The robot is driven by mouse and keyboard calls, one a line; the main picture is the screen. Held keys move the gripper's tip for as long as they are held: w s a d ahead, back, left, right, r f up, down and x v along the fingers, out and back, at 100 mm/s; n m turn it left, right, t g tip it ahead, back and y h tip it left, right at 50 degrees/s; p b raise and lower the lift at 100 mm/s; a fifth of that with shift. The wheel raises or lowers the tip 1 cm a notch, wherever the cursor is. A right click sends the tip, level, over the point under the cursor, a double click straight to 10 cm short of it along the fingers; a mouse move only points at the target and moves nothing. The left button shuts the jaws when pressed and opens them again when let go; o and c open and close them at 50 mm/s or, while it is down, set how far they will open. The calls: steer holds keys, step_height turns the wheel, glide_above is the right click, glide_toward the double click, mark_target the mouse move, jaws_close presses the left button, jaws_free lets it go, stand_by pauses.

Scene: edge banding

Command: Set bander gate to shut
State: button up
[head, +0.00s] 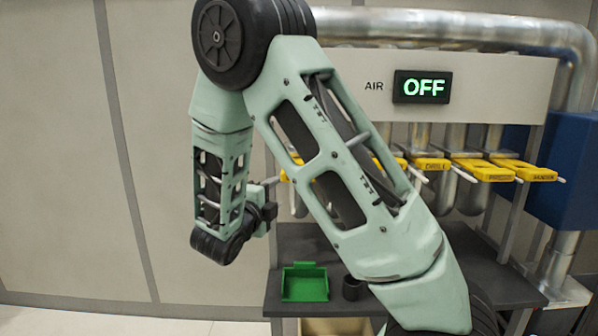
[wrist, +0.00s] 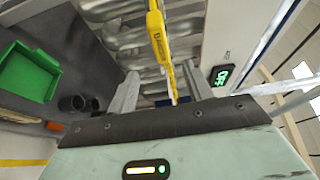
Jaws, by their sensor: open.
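A yellow gate (wrist: 158,45) with a small dark label, hard to read but apparently starting with B, shows in the wrist view. It runs down the middle between the two grey fingers of my gripper (wrist: 160,82). The fingers are apart, and I cannot tell whether either touches it. In the head view my gripper (head: 268,194) is side-on beside the left end of the gate row. A yellow piece (head: 284,176) with a pale handle shows just right of it. My arm hides much of that part of the row.
Further yellow gates (head: 482,169) sit on pipes to the right, one labelled DRILL. An AIR display (head: 422,87) reads OFF. A green bin (head: 304,283) and a dark cup (head: 351,288) stand on the dark shelf below. A blue cabinet (head: 570,175) is at right.

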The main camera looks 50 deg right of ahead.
steer(key=p+x, duration=0.4)
steer(key=x, duration=1)
steer(key=shift+d, duration=0.35)
steer(key=shift+p+x, duration=0.4)
steer(key=shift+x, duration=0.4)
steer(key=shift+f, duration=0.1)
jaws_close()
steer(key=w+d, duration=0.3)
steer(key=d, duration=0.1)
steer(key=w+d, duration=0.4)
steer(key=shift+b, duration=0.35)
steer(key=shift+w+d, duration=0.2)
